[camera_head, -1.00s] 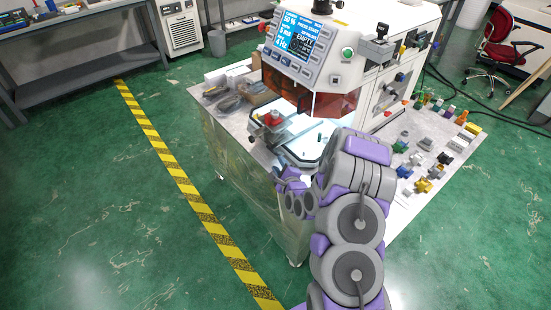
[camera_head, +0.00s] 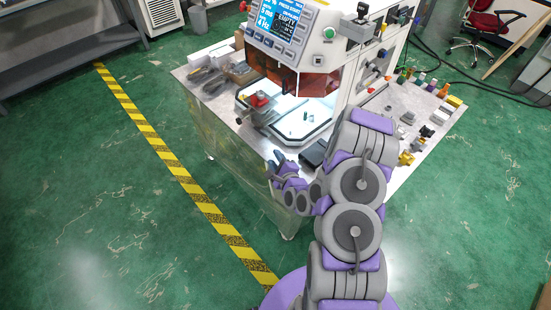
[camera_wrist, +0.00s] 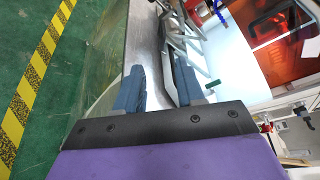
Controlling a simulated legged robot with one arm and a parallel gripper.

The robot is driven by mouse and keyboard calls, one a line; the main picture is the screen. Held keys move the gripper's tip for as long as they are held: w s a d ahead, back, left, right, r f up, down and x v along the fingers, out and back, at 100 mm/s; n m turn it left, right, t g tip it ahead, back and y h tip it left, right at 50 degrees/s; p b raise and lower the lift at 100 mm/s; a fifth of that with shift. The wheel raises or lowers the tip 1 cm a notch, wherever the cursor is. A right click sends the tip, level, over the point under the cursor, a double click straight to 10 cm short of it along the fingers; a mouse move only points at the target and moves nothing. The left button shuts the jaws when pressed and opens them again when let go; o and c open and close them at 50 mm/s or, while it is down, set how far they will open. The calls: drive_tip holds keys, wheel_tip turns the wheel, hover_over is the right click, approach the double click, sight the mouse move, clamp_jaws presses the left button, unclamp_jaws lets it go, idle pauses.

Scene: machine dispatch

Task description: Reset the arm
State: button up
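My arm, purple and grey, rises from my base and bends to the left in the head view. My gripper (camera_head: 273,163) is beside the front edge of the machine's table, outside the machine's lit work area. In the wrist view my gripper (camera_wrist: 158,82) shows two blue-grey fingers set apart with nothing between them, so it is open and empty. The metal table edge shows beyond the fingers.
The white machine (camera_head: 340,50) has a lit screen and an orange hood. A red-topped clamp (camera_head: 259,101) sits in its bay. Several small coloured parts lie on the table's right side. Green floor with a yellow-black stripe (camera_head: 165,150) is clear to the left.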

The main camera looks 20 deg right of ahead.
idle(0.3)
drive_tip(key=s+a+r+n+g+y, duration=0.1)
drive_tip(key=s+a+r+n+g, duration=0.15)
drive_tip(key=r+n+g, duration=0.35)
drive_tip(key=s+a+r+n+g, duration=0.2)
drive_tip(key=s+r+n+g, duration=0.15)
drive_tip(key=n, duration=0.55)
drive_tip(key=s+a+r+n+g, duration=0.2)
drive_tip(key=s+r, duration=0.3)
drive_tip(key=s, duration=0.6)
drive_tip(key=s+a+r+n+g+b, duration=0.1)
drive_tip(key=s+r+n+g, duration=0.2)
drive_tip(key=s+r, duration=0.3)
drive_tip(key=s+a+r+n+g+h, duration=0.1)
drive_tip(key=s+r+n, duration=0.3)
drive_tip(key=s, duration=1.2)
drive_tip(key=shift+a+r+g, duration=0.7)
drive_tip(key=shift+a+g, duration=0.1)
drive_tip(key=shift+g, duration=0.05)
